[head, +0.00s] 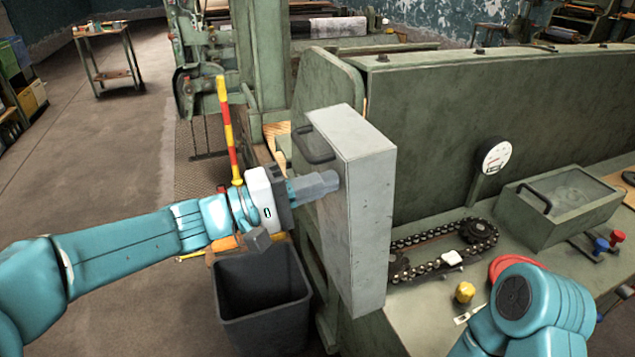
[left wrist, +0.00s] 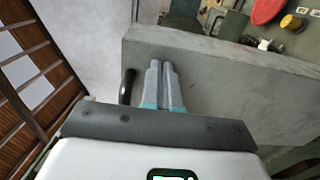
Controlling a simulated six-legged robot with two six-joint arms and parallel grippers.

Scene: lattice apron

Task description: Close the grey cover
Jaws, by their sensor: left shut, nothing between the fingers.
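The grey cover (head: 364,190) is a box-like lid that stands upright and open at the left end of the machine's bench. Its black handle (head: 312,145) is on the left face. The chain and sprocket (head: 440,248) lie exposed on the bench to its right. My left gripper (head: 328,184) is shut and empty, its fingertips at the cover's left face, below the handle. In the left wrist view the closed fingers (left wrist: 160,70) point at the cover (left wrist: 225,85), with the handle (left wrist: 127,87) beside them. Whether they touch is unclear. My right gripper is out of view.
A dark bin (head: 262,295) stands on the floor below my left gripper. A gauge (head: 495,157), a windowed box (head: 562,203), a red ring (head: 512,265) and a yellow knob (head: 465,292) are on the bench. A red and yellow pole (head: 229,130) rises behind my left wrist.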

